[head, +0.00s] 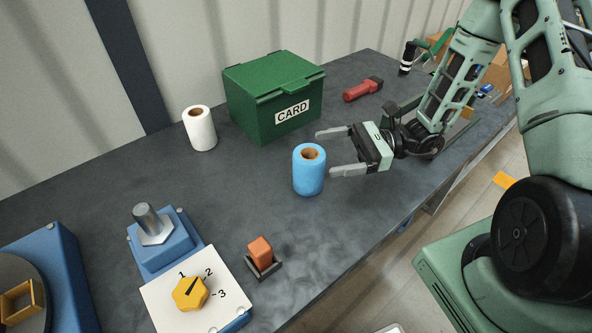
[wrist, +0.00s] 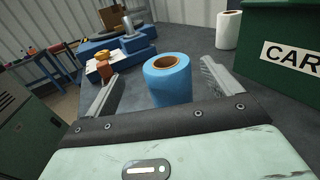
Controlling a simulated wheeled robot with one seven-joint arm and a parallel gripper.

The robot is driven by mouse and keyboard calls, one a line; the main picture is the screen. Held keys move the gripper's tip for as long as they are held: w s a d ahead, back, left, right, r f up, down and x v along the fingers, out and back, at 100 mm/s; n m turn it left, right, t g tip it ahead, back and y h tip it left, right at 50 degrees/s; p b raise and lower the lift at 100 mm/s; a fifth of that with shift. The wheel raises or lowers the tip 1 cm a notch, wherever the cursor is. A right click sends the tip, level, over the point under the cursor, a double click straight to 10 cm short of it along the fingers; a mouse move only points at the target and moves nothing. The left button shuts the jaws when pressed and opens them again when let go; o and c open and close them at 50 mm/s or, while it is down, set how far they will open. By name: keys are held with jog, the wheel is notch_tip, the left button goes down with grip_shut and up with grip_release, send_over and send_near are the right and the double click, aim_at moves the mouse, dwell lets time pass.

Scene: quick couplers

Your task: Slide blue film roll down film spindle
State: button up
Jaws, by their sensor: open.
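The blue film roll (head: 308,172) stands upright on the dark bench, its brown core facing up. In the wrist view the blue film roll (wrist: 168,84) shows ahead, between the lines of the two fingers. My gripper (head: 332,153) is open and level, its fingers pointing left toward the roll, one on the far side and one on the near side. I cannot tell whether either finger touches it. The film spindle (head: 148,222) is a grey metal post with a hexagonal base on a blue block at the left; nothing is on it. It also shows in the wrist view (wrist: 129,27).
A white roll (head: 200,130) and a green CARD box (head: 275,98) stand behind. A red tool (head: 362,89) lies at the back. A yellow dial (head: 190,293) on a white panel and an orange block (head: 260,252) in a dark holder stand near the spindle. Bench between roll and spindle is clear.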

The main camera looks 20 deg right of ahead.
aim_at(301, 169)
jog(key=shift+m+t, duration=0.4)
jog(key=shift+t, duration=0.1)
jog(key=f+b, duration=0.1)
jog(key=f, duration=0.1)
jog(key=f+b, duration=0.1)
jog(key=f, duration=0.1)
jog(key=f+b, duration=0.2)
jog(key=shift+w+d, duration=0.15)
jog(key=shift+w, duration=0.2)
jog(key=x, duration=0.5)
jog(key=r+p+x, duration=0.1)
jog(key=x, duration=0.1)
jog(key=shift+s+a, duration=0.1)
jog(key=shift+a, duration=0.15)
jog(key=c, duration=1.3)
notch_tip(301, 169, up, 10)
jog(key=shift+p, duration=0.4)
